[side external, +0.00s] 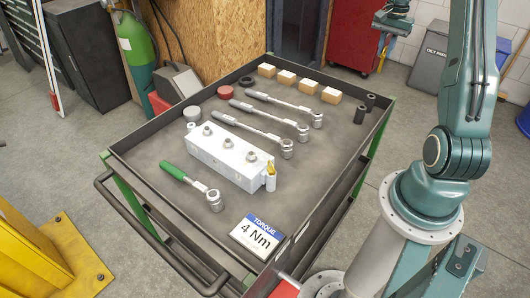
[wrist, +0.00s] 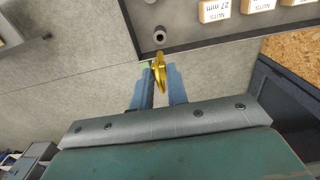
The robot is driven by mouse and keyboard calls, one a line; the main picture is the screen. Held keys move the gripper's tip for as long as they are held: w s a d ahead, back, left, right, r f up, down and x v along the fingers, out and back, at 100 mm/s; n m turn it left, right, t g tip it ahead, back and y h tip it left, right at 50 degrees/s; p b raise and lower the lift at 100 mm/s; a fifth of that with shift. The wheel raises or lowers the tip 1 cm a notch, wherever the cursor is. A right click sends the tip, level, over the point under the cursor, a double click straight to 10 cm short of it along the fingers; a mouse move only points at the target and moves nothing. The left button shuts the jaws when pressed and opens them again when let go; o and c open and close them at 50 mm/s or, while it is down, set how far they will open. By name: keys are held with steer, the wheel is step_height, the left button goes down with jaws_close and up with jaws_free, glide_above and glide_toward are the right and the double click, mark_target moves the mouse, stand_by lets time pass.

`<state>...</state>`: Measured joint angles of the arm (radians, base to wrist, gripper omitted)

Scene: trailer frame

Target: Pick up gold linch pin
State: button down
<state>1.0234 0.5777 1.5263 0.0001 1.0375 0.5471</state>
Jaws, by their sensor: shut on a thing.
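The gold linch pin (wrist: 160,74) is between the two blue fingers of my gripper (wrist: 158,70) in the wrist view. The gripper is shut on it, and part of the pin sticks out past the fingertips. In the side view, my gripper (side external: 382,60) hangs at the upper right, beyond the far right side of the tool cart.
The tool cart (side external: 140,199) holds torque wrenches, a metal block (side external: 229,155), a gold-topped cylinder (side external: 270,178), wooden nut boxes (side external: 286,77) and dark sockets (side external: 360,116). A red cabinet (side external: 352,38) stands behind. A raised rim edges the cart.

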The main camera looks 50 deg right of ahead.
steer(key=shift+r, duration=2.55)
steer(key=c, duration=2)
jaws_free()
jaws_close()
steer(key=w+a+f+n, duration=0.25)
steer(key=w+a, duration=0.65)
steer(key=w, duration=0.5)
steer(key=w+a+f+n, duration=0.2)
steer(key=w+a+n, duration=0.2)
steer(key=w+a, duration=0.7)
steer(key=w+a+f+n, duration=0.1)
steer(key=w+a, duration=0.3)
steer(key=a, duration=0.6)
steer(key=w+a+f+n, duration=0.2)
steer(key=w+a, duration=0.2)
steer(key=a, duration=0.6)
steer(key=w+a+f+n, duration=0.2)
steer(key=w+a, duration=0.3)
steer(key=a, duration=0.5)
steer(key=shift+a, duration=0.3)
